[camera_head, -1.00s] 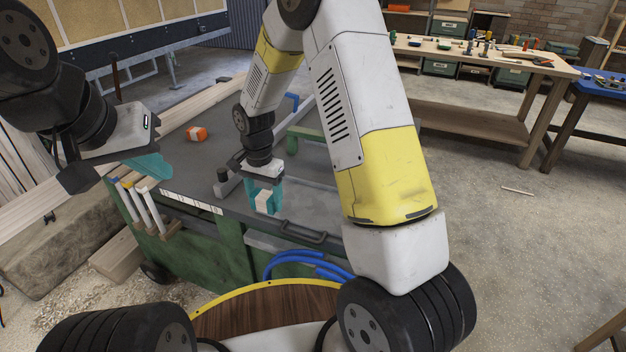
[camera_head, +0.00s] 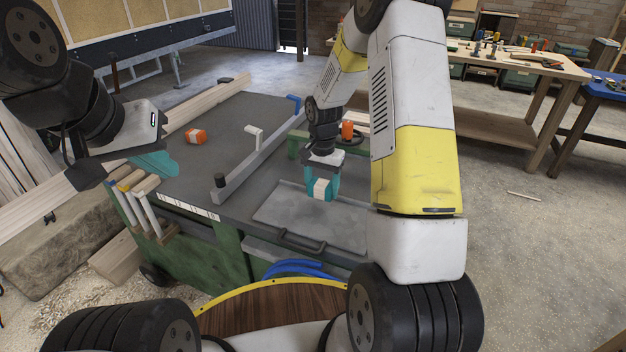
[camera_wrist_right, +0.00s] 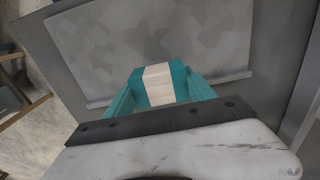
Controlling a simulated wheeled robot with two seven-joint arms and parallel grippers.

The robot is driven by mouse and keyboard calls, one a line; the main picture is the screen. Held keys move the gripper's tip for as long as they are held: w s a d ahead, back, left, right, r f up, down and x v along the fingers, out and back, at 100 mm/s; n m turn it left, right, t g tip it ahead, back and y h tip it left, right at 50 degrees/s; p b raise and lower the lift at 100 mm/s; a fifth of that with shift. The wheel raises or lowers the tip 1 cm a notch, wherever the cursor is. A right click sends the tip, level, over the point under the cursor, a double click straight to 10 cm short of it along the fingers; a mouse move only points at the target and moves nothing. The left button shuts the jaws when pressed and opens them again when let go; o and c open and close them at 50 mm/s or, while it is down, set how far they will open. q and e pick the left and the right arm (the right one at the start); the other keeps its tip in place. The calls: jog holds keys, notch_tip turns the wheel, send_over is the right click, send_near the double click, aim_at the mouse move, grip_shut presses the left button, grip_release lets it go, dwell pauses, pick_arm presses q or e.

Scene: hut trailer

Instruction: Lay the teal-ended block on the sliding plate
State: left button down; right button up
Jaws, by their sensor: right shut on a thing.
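The teal-ended block (camera_head: 321,189), pale in the middle with teal ends, is held in my right gripper (camera_head: 321,180). In the right wrist view the block (camera_wrist_right: 164,85) sits between the teal fingers, over the grey sliding plate (camera_wrist_right: 150,42). In the head view the sliding plate (camera_head: 285,215) is a flat mottled grey panel with a handle at its near edge. The block appears above the plate's right part; the gap to it is hard to judge. My left gripper (camera_head: 155,163) hangs at the left over the table's edge; its fingers are partly seen and the jaw gap is unclear.
A long grey fence (camera_head: 260,160) crosses the dark table (camera_head: 185,185) left of the plate. An orange-topped object (camera_head: 347,131) stands behind my right gripper. White-handled tools (camera_head: 143,208) hang at the table's left end.

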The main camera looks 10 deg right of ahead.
aim_at(323, 196)
jog(key=shift+d, duration=0.2)
jog(key=shift+f, duration=1.75)
jog(key=o, duration=1.4)
jog(key=shift+f, duration=0.15)
